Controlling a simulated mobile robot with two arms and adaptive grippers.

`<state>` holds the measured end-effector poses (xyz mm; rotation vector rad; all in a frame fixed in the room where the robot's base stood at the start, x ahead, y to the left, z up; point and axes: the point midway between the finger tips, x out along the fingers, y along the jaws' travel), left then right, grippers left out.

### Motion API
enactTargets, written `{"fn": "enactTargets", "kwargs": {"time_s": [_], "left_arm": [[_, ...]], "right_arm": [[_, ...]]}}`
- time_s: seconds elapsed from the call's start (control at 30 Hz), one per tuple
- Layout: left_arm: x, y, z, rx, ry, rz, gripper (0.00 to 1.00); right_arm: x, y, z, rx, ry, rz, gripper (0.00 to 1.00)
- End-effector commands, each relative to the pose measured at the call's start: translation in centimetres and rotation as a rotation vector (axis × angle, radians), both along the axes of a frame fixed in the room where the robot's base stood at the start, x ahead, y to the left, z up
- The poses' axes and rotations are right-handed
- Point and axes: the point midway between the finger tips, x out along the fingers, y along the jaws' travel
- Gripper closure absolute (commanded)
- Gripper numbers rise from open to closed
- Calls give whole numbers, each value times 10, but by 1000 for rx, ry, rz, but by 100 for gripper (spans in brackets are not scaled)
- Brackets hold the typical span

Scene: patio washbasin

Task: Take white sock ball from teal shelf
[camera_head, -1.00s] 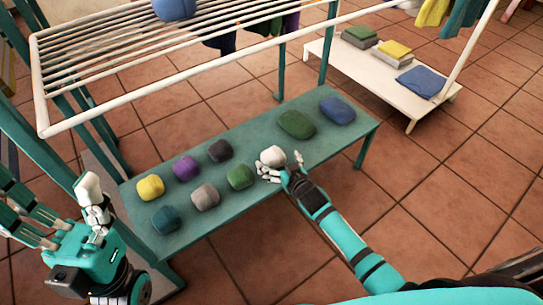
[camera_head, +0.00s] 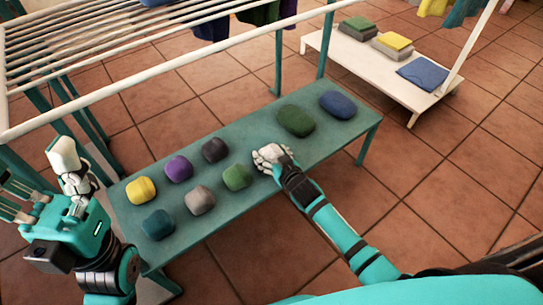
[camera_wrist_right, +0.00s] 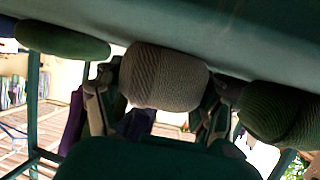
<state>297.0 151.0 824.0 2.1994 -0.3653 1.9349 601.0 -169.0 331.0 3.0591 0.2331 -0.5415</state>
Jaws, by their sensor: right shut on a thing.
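The teal shelf (camera_head: 225,225) is a long low surface with several rolled sock balls on it. My right gripper (camera_head: 272,157) is over the middle of the shelf, its pale fingers closed around the white sock ball. In the head view the ball is mostly covered by the fingers and hard to tell from them. In the right wrist view the white sock ball (camera_wrist_right: 165,77), greyish in shade, sits between the two fingers (camera_wrist_right: 158,108), close against the shelf surface (camera_wrist_right: 200,25). I cannot tell whether it touches. My left gripper (camera_head: 38,182) is open and empty at the left.
A green ball (camera_head: 237,177) lies just left of my right gripper. A large dark green ball (camera_head: 295,121) and a blue one (camera_head: 337,104) lie to the right. A white drying rack (camera_head: 120,90) spans above the shelf's far side. A white low table (camera_head: 345,60) stands behind.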

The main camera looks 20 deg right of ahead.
Motion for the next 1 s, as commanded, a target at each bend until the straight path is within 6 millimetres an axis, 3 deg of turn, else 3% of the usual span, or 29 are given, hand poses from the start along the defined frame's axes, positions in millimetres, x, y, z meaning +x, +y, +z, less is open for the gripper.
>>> {"fn": "enactTargets", "kwargs": {"time_s": [0.1,0.6,0.8,1.0], "left_arm": [[0,0,0,0,0,0,9],[-4,2,6,-8,2,-1,9],[-5,2,-8,-3,72,-3,9],[-7,3,6,-6,80,-4,9]], "right_arm": [[0,0,0,0,0,0,60],[2,-2,11,0,-1,0,60],[4,-4,22,0,-2,-1,60],[6,-7,37,-1,-1,-2,61]]}}
